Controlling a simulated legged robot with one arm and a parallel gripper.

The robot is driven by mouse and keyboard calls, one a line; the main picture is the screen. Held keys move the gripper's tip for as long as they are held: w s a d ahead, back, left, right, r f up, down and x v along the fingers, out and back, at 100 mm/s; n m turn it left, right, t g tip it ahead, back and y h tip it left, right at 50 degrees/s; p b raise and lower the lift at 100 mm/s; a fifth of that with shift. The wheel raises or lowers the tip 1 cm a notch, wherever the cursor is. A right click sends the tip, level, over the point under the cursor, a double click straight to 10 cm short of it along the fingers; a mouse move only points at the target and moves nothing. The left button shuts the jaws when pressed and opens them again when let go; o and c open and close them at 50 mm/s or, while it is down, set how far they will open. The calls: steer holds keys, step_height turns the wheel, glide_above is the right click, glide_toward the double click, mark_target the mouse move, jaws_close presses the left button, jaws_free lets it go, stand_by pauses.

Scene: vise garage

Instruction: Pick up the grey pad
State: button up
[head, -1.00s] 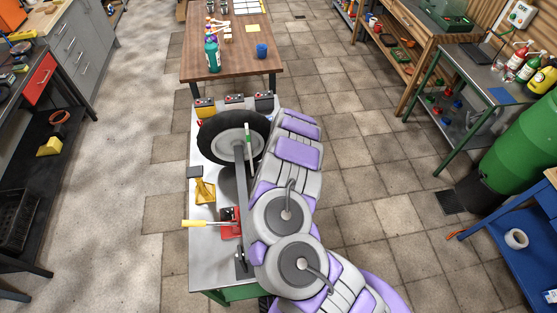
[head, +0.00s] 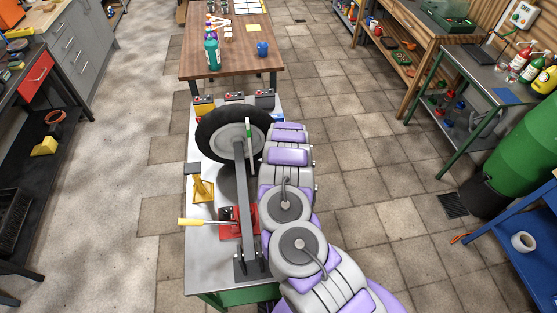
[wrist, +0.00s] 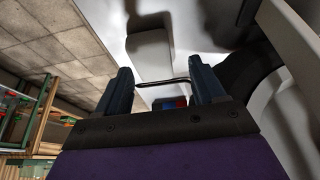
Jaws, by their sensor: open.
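I cannot say for sure which piece is the grey pad. In the wrist view, a pale grey, round-cornered flat piece (wrist: 150,52) lies on the light surface beyond my fingertips, with a dark shadow beside it. In the head view my arm hides the gripper.
A black-tyred wheel (head: 209,133) stands on the grey bench (head: 205,275), left of my arm. A grey bar (head: 243,205) and a red-based tool with a yellow handle (head: 193,222) are close by. Batteries (head: 265,98) line the back. Tiled floor (head: 385,180) is open at right.

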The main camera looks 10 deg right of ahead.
steer(key=d+f, duration=0.1)
steer(key=w+f, duration=0.1)
steer(key=d+f+b, duration=0.1)
steer(key=f, duration=0.1)
steer(key=shift+w+d+f, duration=0.1)
steer(key=shift+w+d, duration=0.2)
steer(key=shift+w, duration=0.05)
steer(key=shift+s+a+f, duration=0.1)
steer(key=shift+a, duration=0.95)
steer(key=shift+d, duration=0.45)
steer(key=c, duration=0.7)
steer(key=shift+a, duration=0.2)
